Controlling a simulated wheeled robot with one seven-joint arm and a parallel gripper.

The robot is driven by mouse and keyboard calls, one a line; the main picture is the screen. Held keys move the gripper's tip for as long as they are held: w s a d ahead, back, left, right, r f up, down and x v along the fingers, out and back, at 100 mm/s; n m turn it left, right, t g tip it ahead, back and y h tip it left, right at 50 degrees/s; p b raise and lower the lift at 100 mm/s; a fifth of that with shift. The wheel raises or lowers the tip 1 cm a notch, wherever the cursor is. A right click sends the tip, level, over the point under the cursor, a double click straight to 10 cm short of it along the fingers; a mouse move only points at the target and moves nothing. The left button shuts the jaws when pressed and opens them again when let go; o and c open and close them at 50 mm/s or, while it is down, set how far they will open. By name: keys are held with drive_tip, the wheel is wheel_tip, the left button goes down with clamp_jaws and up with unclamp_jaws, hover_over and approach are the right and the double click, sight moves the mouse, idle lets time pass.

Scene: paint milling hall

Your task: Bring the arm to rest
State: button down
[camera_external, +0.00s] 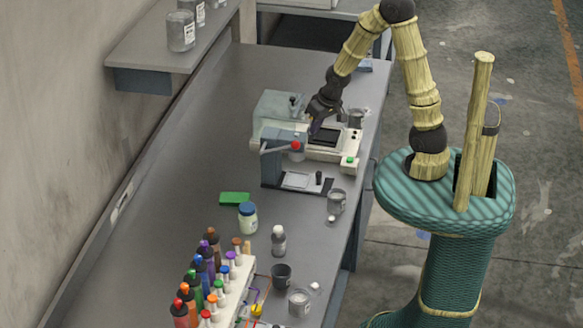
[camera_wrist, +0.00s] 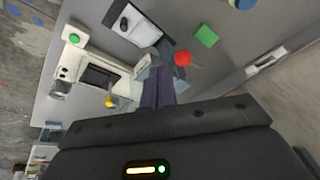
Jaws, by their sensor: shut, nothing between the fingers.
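My gripper (camera_external: 312,128) is at the end of my raised and bent arm, above the bench between a beige machine (camera_external: 335,142) and a press-like device with a red-knobbed lever (camera_external: 277,147). In the wrist view my gripper's fingers (camera_wrist: 158,88) are together with nothing between them. The red knob (camera_wrist: 183,58) shows just beyond the fingers there, and the beige machine (camera_wrist: 98,72) lies to their left. Whether the fingers touch the machine or the lever cannot be told.
A wall shelf (camera_external: 150,50) holds tins. Open floor (camera_external: 540,130) lies to the right.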

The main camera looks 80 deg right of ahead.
drive_tip(key=s+a+r+n, duration=0.1)
drive_tip(key=s+a+n, duration=0.2)
drive_tip(key=a, duration=0.2)
drive_tip(key=s+a+r+n+g, duration=0.1)
drive_tip(key=s+a+r+n, duration=0.1)
drive_tip(key=a, duration=0.4)
drive_tip(key=shift+s+r+n+y+b, duration=0.2)
drive_tip(key=shift+s+n+y+b, duration=0.2)
drive_tip(key=shift+s+n, duration=0.35)
